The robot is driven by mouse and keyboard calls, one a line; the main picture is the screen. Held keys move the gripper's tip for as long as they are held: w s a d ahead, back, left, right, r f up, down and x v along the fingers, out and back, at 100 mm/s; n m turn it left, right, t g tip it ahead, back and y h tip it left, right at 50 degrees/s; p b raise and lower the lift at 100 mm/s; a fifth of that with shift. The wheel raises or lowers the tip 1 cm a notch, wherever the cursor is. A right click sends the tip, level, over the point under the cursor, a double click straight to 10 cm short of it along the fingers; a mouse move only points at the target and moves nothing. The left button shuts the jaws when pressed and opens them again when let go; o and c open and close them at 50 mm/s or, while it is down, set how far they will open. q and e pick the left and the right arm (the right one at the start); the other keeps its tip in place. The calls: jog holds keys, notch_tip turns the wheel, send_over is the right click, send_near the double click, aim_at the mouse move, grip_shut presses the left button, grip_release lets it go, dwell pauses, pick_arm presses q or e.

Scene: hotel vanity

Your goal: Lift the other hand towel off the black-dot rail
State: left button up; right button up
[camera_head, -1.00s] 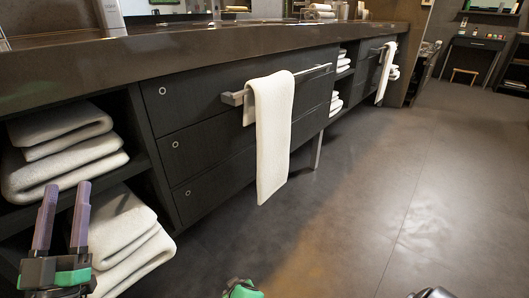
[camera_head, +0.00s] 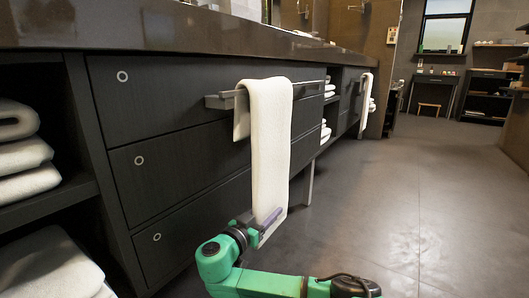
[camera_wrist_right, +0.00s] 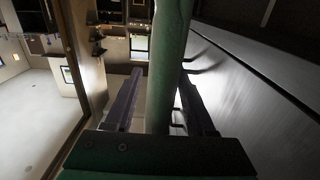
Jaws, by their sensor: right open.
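A white hand towel (camera_head: 268,140) hangs over a metal rail (camera_head: 308,87) on the near drawer front. A second white towel (camera_head: 365,95) hangs farther along the cabinet; its rail is mostly hidden. I cannot make out a black dot on either rail. My right gripper (camera_head: 265,223) is at the lower end of the near towel, partly overlapping it in the picture. Contact cannot be told. My left gripper is out of view.
The dark drawer fronts (camera_head: 165,180) stand close behind the towel, under the countertop (camera_head: 150,28). Folded towels (camera_head: 25,165) fill the open shelves at left. The floor (camera_head: 410,200) to the right is clear.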

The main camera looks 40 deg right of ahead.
jog(key=shift+w+d, duration=0.2)
jog(key=shift+d, duration=0.45)
grip_shut()
